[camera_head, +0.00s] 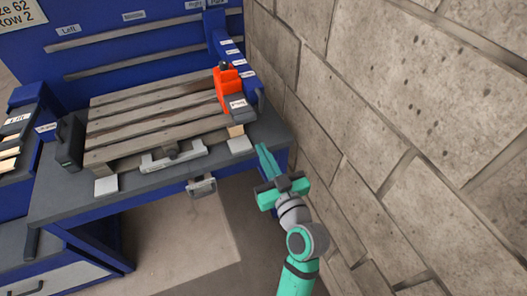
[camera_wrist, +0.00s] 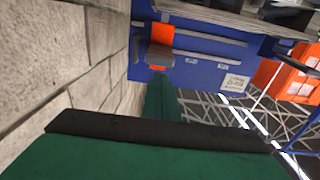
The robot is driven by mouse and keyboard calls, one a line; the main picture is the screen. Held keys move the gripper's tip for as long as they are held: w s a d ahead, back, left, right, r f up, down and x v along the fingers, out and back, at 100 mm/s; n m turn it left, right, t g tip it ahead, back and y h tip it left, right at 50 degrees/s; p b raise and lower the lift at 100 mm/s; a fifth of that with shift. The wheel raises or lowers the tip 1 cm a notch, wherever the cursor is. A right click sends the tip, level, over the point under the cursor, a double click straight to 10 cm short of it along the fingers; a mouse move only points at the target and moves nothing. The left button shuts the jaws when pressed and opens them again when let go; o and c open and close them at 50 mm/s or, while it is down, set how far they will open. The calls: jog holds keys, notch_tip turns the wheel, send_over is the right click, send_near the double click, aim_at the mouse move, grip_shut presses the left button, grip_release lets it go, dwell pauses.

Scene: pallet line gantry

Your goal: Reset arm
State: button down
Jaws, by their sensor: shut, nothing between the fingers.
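My gripper (camera_head: 265,158) is teal with a dark middle part. In the head view it is held out past the front right corner of the blue workbench, close to the block wall. Its fingers are together and nothing is seen between them. In the wrist view my gripper's teal fingers (camera_wrist: 161,100) are seen as one narrow shape, pointing toward a blue panel. My arm comes up from the bottom of the head view, bent at the elbow joint.
The block wall (camera_head: 420,120) runs close along my arm's right side. The workbench (camera_head: 70,200) carries a wooden pallet (camera_head: 150,105) and an orange and grey device (camera_head: 228,92) at its right. A latch (camera_head: 201,186) hangs on the front edge. Open floor (camera_head: 180,245) lies left of my arm.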

jog(key=s+d+f+m+h, duration=0.2)
jog(key=s+f+m+h, duration=0.1)
jog(key=s+f, duration=0.5)
jog(key=s+d+f+m+h, duration=0.2)
jog(key=s+f+m+h, duration=0.15)
jog(key=s+f, duration=0.5)
jog(key=s+a+n+g+h, duration=0.1)
jog(key=s, duration=1.7)
jog(key=shift+s+a+f, duration=0.2)
jog(key=shift+s+a, duration=0.05)
jog(key=shift+a, duration=0.15)
